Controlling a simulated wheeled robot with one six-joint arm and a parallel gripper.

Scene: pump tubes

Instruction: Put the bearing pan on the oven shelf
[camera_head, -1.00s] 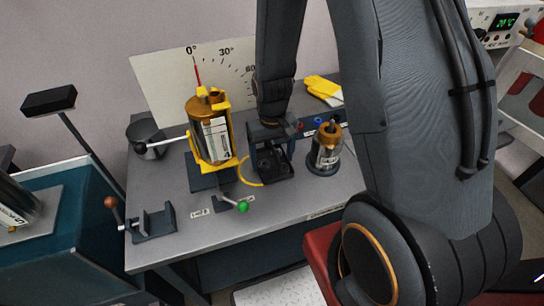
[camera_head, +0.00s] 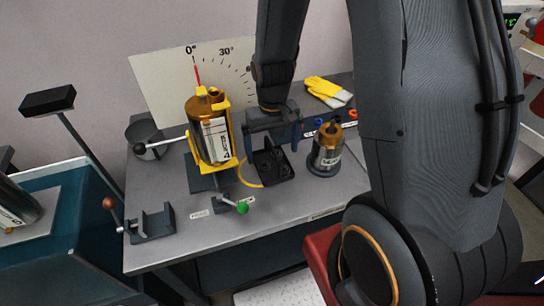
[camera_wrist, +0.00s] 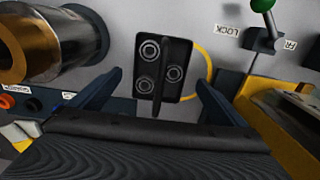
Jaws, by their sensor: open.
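The bearing pan (camera_head: 272,166) is a small black tray lying on the grey bench. In the wrist view the pan (camera_wrist: 183,82) shows several silver ring-shaped bearings and a raised dark bar across its middle. My gripper (camera_head: 273,138) is just above and behind the pan, fingers spread and empty. In the wrist view my gripper (camera_wrist: 156,88) has one finger on each side of the pan, clear of it. The oven shelf cannot be made out for certain.
A yellow-framed brass cylinder (camera_head: 212,140) stands left of the pan, a brass-topped cylinder (camera_head: 326,150) right. A green-knobbed lever (camera_head: 242,207) is in front. Yellow gloves (camera_head: 328,91) lie behind. A white device with a green display (camera_head: 512,20) is partly visible at top right.

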